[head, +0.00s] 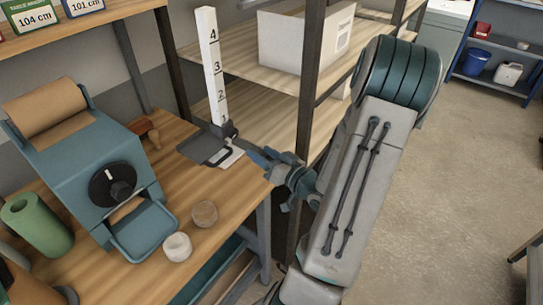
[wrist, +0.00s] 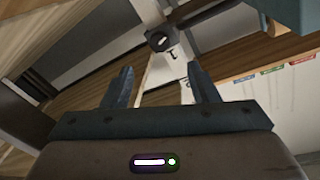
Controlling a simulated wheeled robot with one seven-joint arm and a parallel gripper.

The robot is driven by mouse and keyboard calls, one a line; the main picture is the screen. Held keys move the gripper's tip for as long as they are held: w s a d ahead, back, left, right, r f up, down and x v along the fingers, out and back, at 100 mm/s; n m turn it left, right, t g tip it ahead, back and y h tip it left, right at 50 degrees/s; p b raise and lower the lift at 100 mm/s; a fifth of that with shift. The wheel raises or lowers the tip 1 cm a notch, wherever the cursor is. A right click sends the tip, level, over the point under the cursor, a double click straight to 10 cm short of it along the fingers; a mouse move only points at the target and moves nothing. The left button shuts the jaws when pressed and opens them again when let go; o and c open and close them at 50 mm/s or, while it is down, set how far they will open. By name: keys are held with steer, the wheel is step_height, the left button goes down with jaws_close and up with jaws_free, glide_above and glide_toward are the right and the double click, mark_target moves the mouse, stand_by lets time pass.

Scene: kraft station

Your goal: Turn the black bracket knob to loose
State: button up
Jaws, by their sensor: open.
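A white post (head: 209,60) numbered 2, 3 and 4 stands upright on the wooden bench. A black bracket (head: 208,148) with a flat plate sits low on the post. Its black knob (head: 230,130) is at the post's right side. In the wrist view the round knob (wrist: 160,41) shows a pale mark and lies beyond the fingertips, roughly centred between them. My gripper (head: 258,160) is right of the bracket, close to it and apart from the knob. In the wrist view its two fingers (wrist: 160,80) are spread with nothing between them.
A blue dispenser (head: 70,150) with a brown roll and a black dial (head: 113,185) stands left on the bench (head: 215,245). Two small round pieces (head: 177,246) lie near the front. A dark shelf upright (head: 300,130) is close behind my gripper. A white box (head: 300,40) sits on the shelf.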

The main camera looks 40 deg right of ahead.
steer(key=p+v, duration=0.3)
steer(key=p, duration=0.3)
steer(key=shift+s+r, duration=0.1)
steer(key=shift+r, duration=0.05)
stand_by(0.6)
